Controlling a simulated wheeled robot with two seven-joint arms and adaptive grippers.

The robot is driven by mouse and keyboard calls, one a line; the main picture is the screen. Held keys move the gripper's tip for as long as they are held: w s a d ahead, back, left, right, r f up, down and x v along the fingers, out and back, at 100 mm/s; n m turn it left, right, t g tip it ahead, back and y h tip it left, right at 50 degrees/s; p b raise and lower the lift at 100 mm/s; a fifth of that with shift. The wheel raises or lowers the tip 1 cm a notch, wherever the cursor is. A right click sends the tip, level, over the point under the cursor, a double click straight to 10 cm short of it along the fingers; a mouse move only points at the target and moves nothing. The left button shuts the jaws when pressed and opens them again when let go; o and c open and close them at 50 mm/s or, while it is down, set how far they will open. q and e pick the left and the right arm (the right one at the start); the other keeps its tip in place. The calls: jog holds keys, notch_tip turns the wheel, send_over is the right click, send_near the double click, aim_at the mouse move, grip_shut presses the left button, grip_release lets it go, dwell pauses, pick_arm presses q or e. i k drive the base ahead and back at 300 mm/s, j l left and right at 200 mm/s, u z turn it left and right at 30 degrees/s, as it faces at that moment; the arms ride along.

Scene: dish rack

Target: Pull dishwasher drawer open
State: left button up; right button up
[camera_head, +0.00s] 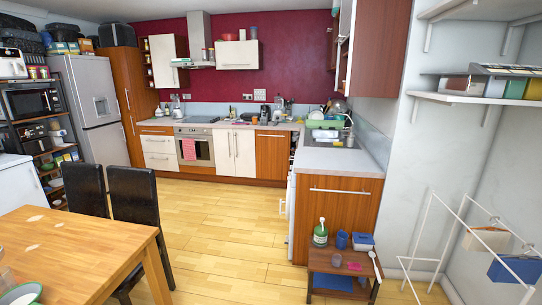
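A white-fronted appliance (291,212) stands under the right-hand counter and is seen almost edge-on. It may be the dishwasher, but its front is too foreshortened to be sure. A small handle-like part (283,207) sticks out from its left side. No drawer is seen pulled out from it. Neither of my grippers is in view.
A wooden cabinet end (335,225) with a bar handle is right of the appliance. A low wooden stand (328,262) with bottles and cups is in front of it. A dining table (75,250) and black chairs (140,205) are at left. The wooden floor (225,215) between is clear.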

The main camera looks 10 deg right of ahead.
aim_at(272, 146)
jog(key=i+j, duration=0.1)
jog(key=i, duration=2.25)
jog(key=i+l, duration=0.15)
jog(key=i, duration=0.7)
jog(key=i+u, duration=0.35)
jog(key=i, duration=0.55)
jog(key=i+j, duration=0.1)
jog(key=i, duration=0.85)
jog(key=i+l+z, duration=0.1)
jog(key=i+z, duration=0.75)
jog(key=k+j, duration=0.05)
